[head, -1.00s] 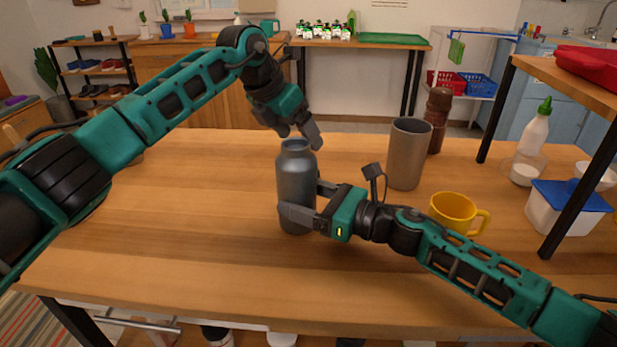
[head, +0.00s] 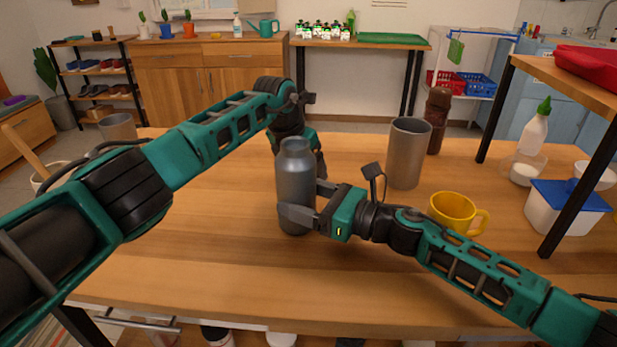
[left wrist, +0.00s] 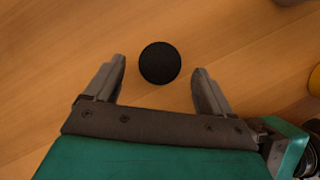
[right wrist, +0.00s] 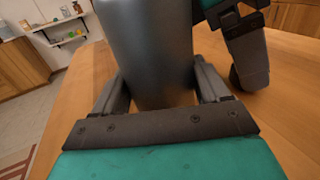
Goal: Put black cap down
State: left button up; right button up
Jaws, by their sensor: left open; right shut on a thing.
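The black cap (left wrist: 160,63) shows in the left wrist view as a round black disc on the wooden table, ahead of and between the fingertips of my left gripper (left wrist: 160,85), which is open and empty. In the head view the cap and the left fingertips are hidden behind the grey bottle. My right gripper (head: 300,203) is shut on the grey metal bottle (head: 296,182), which stands upright with its top uncapped. The bottle also fills the middle of the right wrist view (right wrist: 150,50), between the right fingers.
A tall grey cup (head: 408,155) stands right of the bottle, with a brown grinder (head: 437,120) behind it and a yellow mug (head: 453,212) in front. A blue-lidded container (head: 568,200) is at the right by a shelf. The table's front left is clear.

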pick_arm(q)
jog(key=shift+x, duration=0.9)
jog(key=c, duration=1.2)
